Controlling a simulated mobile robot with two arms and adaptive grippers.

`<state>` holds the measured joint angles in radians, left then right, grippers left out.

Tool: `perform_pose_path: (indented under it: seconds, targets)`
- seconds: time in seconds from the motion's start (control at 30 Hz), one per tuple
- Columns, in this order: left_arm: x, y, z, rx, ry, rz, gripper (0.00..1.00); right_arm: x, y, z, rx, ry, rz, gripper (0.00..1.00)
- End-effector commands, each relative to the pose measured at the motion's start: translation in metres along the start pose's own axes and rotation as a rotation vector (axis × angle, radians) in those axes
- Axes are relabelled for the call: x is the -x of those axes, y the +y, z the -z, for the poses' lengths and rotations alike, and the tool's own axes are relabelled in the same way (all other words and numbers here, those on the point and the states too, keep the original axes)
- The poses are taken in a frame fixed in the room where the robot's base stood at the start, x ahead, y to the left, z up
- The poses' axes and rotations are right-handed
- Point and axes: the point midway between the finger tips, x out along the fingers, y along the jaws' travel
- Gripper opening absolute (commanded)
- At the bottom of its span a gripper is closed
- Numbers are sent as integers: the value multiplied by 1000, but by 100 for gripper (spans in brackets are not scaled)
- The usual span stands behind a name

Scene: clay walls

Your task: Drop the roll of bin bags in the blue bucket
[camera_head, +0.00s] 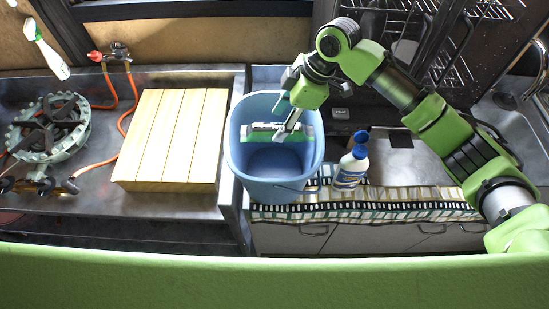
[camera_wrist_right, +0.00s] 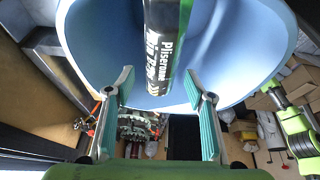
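The blue bucket (camera_head: 236,150) stands upright at the counter's edge, right of the wooden board. It also shows in the right wrist view (camera_wrist_right: 105,50). The roll of bin bags (camera_head: 262,134), green with a dark label, lies across inside the bucket's opening. In the right wrist view the roll (camera_wrist_right: 162,45) sits just beyond my fingertips, apart from both. My right gripper (camera_head: 284,122) reaches down over the bucket; its two fingers (camera_wrist_right: 158,78) are spread with a gap between them. Whether the roll touches the bucket's wall or floor is hard to tell. My left gripper is out of view.
A white bottle with a blue cap (camera_head: 351,168) stands just right of the bucket on a patterned cloth (camera_head: 400,206). A slatted wooden board (camera_head: 172,135) lies left of it. A camping burner (camera_head: 48,125) and a spray bottle (camera_head: 47,50) are farther left.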

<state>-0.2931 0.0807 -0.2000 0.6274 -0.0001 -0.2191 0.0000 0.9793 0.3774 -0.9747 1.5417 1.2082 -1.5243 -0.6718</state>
Motion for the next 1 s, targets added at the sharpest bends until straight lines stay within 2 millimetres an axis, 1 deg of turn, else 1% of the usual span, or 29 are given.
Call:
perform_pose_path:
  seconds: [0.1,0.3,0.43,0.57,0.8,0.9,1.0]
  targets:
    - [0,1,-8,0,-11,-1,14,0,0,0,0,0,0,53]
    - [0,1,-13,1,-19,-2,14,-1,0,-1,-1,-2,1,53]
    - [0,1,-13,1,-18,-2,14,7,0,-1,0,-1,0,53]
    - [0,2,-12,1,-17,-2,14,29,1,0,0,0,-3,53]
    - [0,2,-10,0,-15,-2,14,81,2,0,0,0,-3,53]
    - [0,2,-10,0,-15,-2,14,98,1,0,0,-1,-2,53]
    - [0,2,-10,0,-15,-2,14,110,2,0,-1,0,-2,53]
